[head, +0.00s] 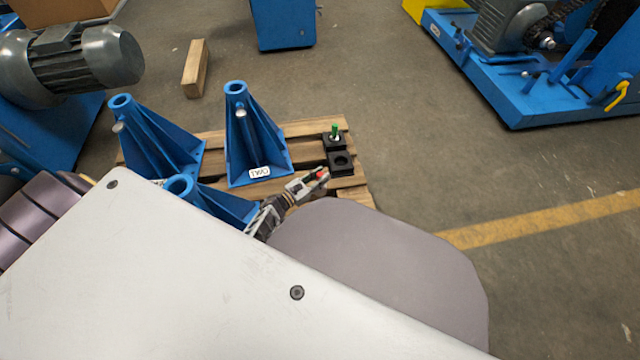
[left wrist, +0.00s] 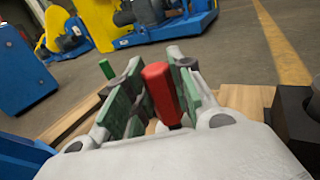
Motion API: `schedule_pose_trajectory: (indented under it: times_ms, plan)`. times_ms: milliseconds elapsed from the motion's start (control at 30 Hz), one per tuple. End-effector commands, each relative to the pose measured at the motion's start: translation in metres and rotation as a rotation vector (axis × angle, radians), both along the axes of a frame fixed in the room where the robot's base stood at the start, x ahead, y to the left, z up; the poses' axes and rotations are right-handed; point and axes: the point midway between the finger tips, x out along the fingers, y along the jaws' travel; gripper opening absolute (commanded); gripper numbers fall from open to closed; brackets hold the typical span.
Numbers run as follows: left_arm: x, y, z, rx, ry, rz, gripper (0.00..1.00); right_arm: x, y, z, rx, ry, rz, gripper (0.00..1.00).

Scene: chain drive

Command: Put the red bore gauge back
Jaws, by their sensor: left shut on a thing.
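The red bore gauge (head: 321,174) is between the fingers of my left gripper (head: 318,178). In the left wrist view its red handle (left wrist: 162,92) stands slightly tilted between the green pads, and its lower end is hidden. My left gripper is shut on it, above the pallet (head: 300,127) and just left of a black holder block (head: 341,168) with an empty round hole. A second black block behind it holds a green-handled gauge (head: 335,131), also seen in the left wrist view (left wrist: 106,68). My right gripper is not in view.
Blue conical stands (head: 240,130) fill the pallet's left and middle, one close to my left arm. A dark block (left wrist: 292,118) shows at the right of the left wrist view. A loose wooden beam (head: 195,68) lies behind. Floor right of the pallet is clear.

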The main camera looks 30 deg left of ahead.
Motion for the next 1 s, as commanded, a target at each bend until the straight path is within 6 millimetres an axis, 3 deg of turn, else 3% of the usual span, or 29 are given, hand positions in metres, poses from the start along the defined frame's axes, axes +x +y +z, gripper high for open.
schedule_pose_trajectory:
  times_ms: [467,1000]
  plan:
    - [0.002,0.0,0.0,0.0,-0.006,0.0,0.0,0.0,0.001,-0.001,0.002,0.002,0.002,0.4]
    - [0.002,0.0,-0.033,-0.001,-0.007,-0.001,0.0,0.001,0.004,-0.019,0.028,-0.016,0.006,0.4]
